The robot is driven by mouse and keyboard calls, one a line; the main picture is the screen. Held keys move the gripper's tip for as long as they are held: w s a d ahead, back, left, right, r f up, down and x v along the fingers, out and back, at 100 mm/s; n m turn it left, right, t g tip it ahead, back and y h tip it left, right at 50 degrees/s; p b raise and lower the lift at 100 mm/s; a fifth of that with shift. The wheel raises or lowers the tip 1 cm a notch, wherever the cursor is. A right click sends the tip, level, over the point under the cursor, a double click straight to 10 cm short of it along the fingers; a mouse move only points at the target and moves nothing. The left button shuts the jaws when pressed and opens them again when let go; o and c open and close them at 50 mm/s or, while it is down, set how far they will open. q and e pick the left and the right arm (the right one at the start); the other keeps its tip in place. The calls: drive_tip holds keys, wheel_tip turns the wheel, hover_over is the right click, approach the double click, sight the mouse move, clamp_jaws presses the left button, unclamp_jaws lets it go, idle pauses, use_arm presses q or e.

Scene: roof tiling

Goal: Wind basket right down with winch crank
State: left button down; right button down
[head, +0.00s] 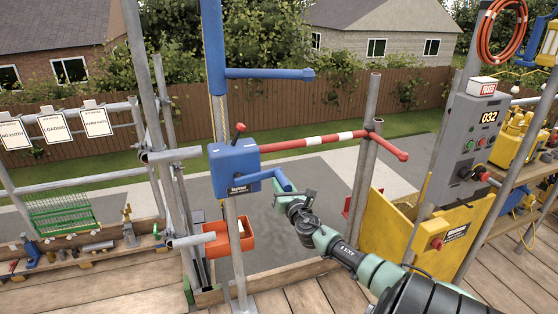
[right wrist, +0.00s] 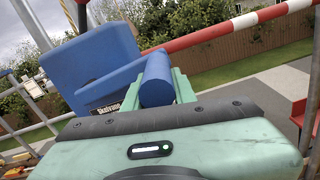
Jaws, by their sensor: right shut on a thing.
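The blue winch box (head: 234,166) sits on a grey post, with a blue column and a blue side arm (head: 270,73) above it. A blue winch crank (head: 284,180) comes out of its lower right side. My right gripper (head: 287,196) is shut on the crank's handle. In the right wrist view the blue handle (right wrist: 157,78) lies between my green fingers, with the winch box (right wrist: 98,65) behind it. An orange basket (head: 230,238) hangs low behind the post, partly hidden by it. My left gripper is not in view.
A red and white bar (head: 315,140) runs right from the winch to a red handle. A yellow gate panel (head: 445,235) and grey control box (head: 468,135) stand right. Plank decking lies at the bottom.

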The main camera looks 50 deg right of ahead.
sight(282, 175)
drive_tip(key=shift+d+r+n+p, duration=0.15)
drive_tip(key=shift+r+n+p, duration=0.35)
drive_tip(key=shift+r, duration=0.4)
drive_tip(key=shift+d+r+n+p, duration=0.15)
drive_tip(key=shift+r+n+p, duration=0.35)
drive_tip(key=shift+r, duration=0.35)
drive_tip(key=shift+w, duration=0.1)
drive_tip(key=c, duration=1.1)
unclamp_jaws()
drive_tip(key=shift+f, duration=0.35)
drive_tip(key=shift+s+a, duration=0.25)
drive_tip(key=shift+s, duration=0.05)
drive_tip(key=shift+v, duration=3.5)
drive_tip(key=shift+d, duration=0.1)
